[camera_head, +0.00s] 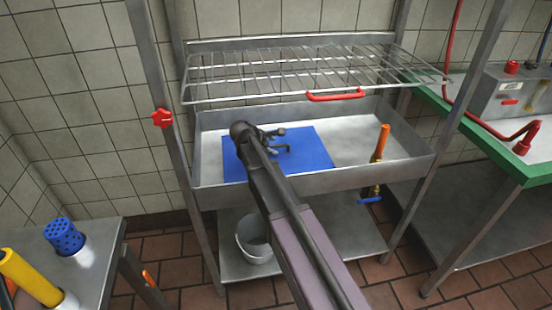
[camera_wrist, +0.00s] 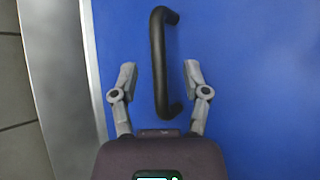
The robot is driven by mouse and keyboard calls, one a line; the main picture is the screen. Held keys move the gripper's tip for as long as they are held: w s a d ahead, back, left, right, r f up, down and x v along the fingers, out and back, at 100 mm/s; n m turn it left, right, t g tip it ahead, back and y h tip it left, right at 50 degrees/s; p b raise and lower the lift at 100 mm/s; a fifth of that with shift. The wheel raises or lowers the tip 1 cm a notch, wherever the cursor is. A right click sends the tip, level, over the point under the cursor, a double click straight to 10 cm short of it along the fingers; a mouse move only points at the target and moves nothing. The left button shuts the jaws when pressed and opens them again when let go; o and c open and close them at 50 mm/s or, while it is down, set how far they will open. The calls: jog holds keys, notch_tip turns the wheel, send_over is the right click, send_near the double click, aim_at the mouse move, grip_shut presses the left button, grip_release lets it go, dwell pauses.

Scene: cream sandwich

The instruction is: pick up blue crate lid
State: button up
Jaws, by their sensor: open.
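The blue crate lid (camera_head: 312,152) lies flat in the left part of a metal sink basin, and it fills most of the wrist view (camera_wrist: 260,80). A black bar handle (camera_wrist: 158,60) stands on the lid in the wrist view. My gripper (camera_wrist: 160,78) is open, with one finger on each side of the handle's near part, and neither finger visibly touches it. In the head view my gripper (camera_head: 273,142) is over the lid. My arm hides part of the lid there.
A wire rack (camera_head: 290,75) with a red handle (camera_head: 336,96) hangs above the basin (camera_head: 215,125). An orange-handled valve (camera_head: 381,142) stands at the basin's right. A white bucket (camera_head: 253,240) is on the shelf below. A green-edged table (camera_head: 530,165) stands at right.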

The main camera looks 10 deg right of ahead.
jog(key=shift+b+x, duration=0.4)
jog(key=shift+x, duration=0.55)
grip_shut()
